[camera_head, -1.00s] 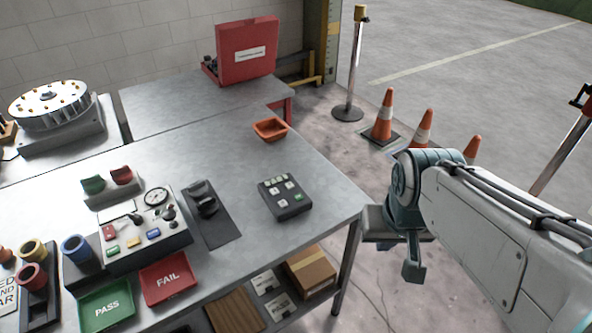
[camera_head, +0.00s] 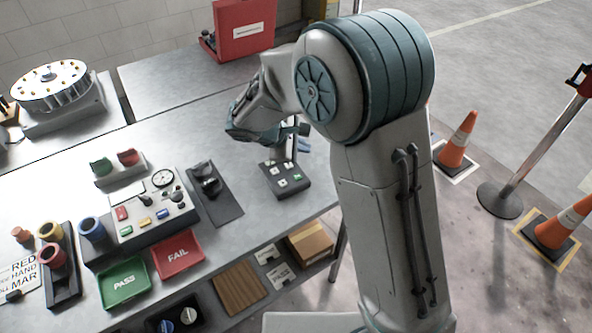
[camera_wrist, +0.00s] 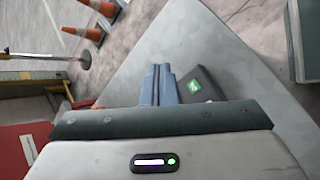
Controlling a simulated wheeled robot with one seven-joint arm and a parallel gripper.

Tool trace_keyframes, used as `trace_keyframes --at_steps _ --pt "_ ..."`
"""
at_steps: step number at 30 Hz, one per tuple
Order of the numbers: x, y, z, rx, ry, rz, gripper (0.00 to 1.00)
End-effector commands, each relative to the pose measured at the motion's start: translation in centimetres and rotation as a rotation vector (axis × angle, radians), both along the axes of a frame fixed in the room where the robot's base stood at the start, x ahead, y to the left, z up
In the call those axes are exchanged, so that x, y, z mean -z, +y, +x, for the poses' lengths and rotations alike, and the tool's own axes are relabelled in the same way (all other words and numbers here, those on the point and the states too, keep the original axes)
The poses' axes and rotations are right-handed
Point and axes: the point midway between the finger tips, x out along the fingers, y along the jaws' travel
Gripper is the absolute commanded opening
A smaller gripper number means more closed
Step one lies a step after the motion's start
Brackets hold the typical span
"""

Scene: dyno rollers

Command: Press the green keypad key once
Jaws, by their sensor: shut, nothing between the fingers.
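The dark keypad (camera_head: 290,190) lies near the right end of the metal workbench, with its green key (camera_head: 297,177) and pale keys facing up. In the wrist view the green key (camera_wrist: 194,87) shows to the right of my fingers, on the part of the keypad (camera_wrist: 207,83) that is not hidden. My gripper (camera_wrist: 157,68) is shut and empty, its blue-grey fingers together. It is over the bench beside the keypad, and no contact with the green key shows. In the head view my arm hides much of the gripper and the keypad's far edge.
A black stand (camera_head: 217,199) and a control panel (camera_head: 150,222) with coloured buttons stand left of the keypad. Red FAIL (camera_head: 178,254) and green PASS (camera_head: 123,283) trays lie at the front. A red case (camera_head: 243,28) stands behind. Cones and a barrier post are on the floor at right.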

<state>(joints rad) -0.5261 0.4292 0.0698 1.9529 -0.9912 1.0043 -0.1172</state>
Motion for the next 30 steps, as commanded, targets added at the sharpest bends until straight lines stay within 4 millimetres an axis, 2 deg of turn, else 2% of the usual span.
trace_keyframes --at_steps 3,6,20,26,30 --pt "0.6 1.7 0.9 -0.067 0.003 -0.043 0.0" --pt "0.9 2.2 1.2 -0.089 0.003 -0.057 0.0" --pt "1.3 2.3 1.2 -0.092 0.002 -0.058 0.0" --pt "2.8 2.3 1.2 -0.092 0.004 -0.058 0.0" --pt "4.7 2.3 1.1 -0.092 0.005 -0.058 0.0"
